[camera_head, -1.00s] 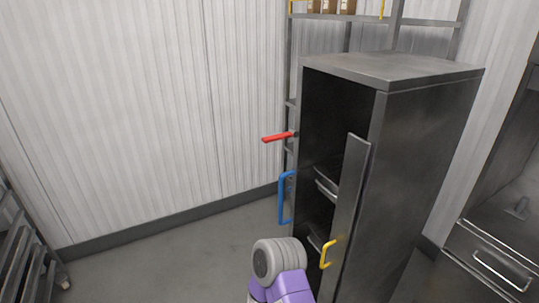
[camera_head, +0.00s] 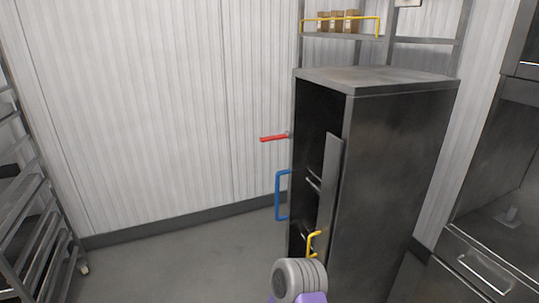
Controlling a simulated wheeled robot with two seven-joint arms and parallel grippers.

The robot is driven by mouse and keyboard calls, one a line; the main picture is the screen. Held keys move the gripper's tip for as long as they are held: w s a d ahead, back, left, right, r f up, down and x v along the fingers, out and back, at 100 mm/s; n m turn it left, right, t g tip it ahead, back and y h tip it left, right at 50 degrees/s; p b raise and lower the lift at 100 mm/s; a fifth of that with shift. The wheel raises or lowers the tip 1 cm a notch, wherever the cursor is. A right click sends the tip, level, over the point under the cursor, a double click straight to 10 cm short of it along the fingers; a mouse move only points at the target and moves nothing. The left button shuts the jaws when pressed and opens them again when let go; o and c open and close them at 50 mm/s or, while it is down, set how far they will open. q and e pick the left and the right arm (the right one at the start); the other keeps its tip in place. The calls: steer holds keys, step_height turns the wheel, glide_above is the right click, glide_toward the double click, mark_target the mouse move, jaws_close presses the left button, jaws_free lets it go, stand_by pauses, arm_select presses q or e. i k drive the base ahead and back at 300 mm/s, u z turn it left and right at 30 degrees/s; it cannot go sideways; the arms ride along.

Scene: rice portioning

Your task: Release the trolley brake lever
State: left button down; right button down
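A red lever (camera_head: 273,138) sticks out to the left beside the upper part of a dark metal cabinet (camera_head: 405,150). It looks like the brake lever, but I cannot tell what it is fixed to. A blue handle (camera_head: 280,196) is below it at the cabinet's left edge. A yellow handle (camera_head: 313,243) is on the narrow door (camera_head: 329,190), which stands partly open. A grey and purple arm link of mine shows at the bottom middle, below the yellow handle. Neither gripper is in view.
A metal rack on wheels (camera_head: 38,215) stands at the left. Behind the cabinet, a shelf (camera_head: 335,36) with a yellow rail holds small brown boxes (camera_head: 345,20). A drawer unit (camera_head: 485,268) is at the right. The floor (camera_head: 190,262) between the rack and cabinet is clear.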

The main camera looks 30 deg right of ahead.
mark_target(287, 134)
steer(key=z, duration=1.15)
